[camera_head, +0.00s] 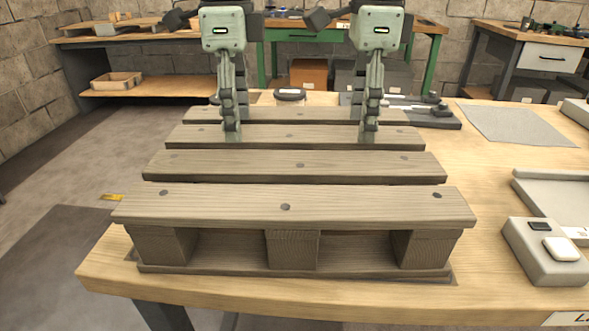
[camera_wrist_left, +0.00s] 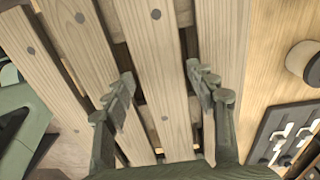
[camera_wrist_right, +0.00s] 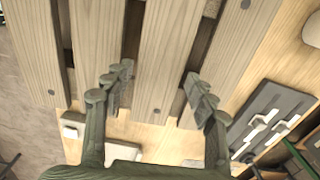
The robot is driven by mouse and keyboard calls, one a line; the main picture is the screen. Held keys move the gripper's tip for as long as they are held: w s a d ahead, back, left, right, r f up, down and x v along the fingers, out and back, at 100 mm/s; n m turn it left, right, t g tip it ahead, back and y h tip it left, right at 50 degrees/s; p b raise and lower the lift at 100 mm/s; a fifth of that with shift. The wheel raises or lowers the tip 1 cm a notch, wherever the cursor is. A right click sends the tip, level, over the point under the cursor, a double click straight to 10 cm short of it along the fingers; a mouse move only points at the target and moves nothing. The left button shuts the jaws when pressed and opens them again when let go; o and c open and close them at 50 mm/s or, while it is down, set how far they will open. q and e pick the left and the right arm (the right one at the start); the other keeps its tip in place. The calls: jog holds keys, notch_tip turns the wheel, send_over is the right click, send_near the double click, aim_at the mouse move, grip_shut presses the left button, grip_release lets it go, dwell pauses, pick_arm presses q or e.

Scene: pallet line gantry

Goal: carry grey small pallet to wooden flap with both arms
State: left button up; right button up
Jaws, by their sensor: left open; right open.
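The grey-brown small pallet (camera_head: 300,165) lies flat on the wooden table, its slats running left to right. My left gripper (camera_head: 231,133) points down at the left part of the second slat from the far side. In the left wrist view its open fingers (camera_wrist_left: 162,80) stand either side of one slat, over the gaps. My right gripper (camera_head: 370,133) is likewise at the right part of that slat. In the right wrist view its open fingers (camera_wrist_right: 158,82) also straddle a slat. Whether any finger touches wood is unclear. I cannot pick out a wooden flap for certain.
The table (camera_head: 500,190) has bare wood right of the pallet. A grey box with buttons (camera_head: 546,251), a grey tray (camera_head: 555,200) and a grey mat (camera_head: 520,124) are to the right. A round lidded pot (camera_head: 290,95) and a dark tool plate (camera_head: 425,112) stand beyond the pallet.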

pick_arm(q)
jog(key=shift+f, duration=1)
pick_arm(e)
jog(key=shift+f, duration=0.95)
pick_arm(q)
grip_shut()
pick_arm(e)
grip_shut()
pick_arm(q)
jog(key=shift+r, duration=0.1)
pick_arm(e)
jog(key=shift+r, duration=0.1)
